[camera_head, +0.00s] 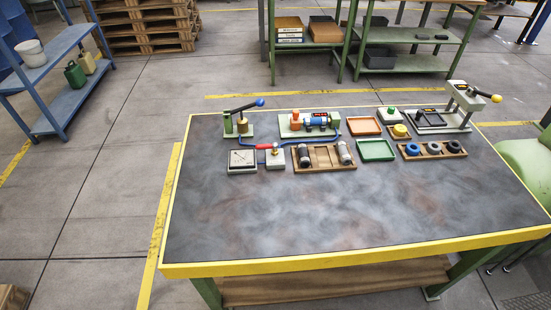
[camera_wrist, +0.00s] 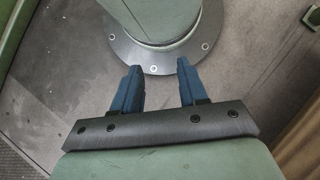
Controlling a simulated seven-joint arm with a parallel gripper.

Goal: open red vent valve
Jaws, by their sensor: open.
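A small red part (camera_head: 264,146), which looks like the vent valve's lever, lies level at the back left of the dark-topped table. It adjoins a small pale block (camera_head: 275,159) with a knob-like top. It is too small to tell the lever's exact setting. A box with a white gauge face (camera_head: 242,159) stands just left of the block. A blue hose (camera_head: 296,142) runs close by. My gripper (camera_wrist: 158,68) shows only in the wrist view, its two blue fingers apart with nothing between them. It is over the floor, away from the valve, which that view does not show.
A hand pump with a blue-knobbed lever (camera_head: 242,110) stands behind the gauge. Green (camera_head: 376,157) and orange trays (camera_head: 364,125) and a press (camera_head: 466,100) stand farther right. The table's front is clear.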

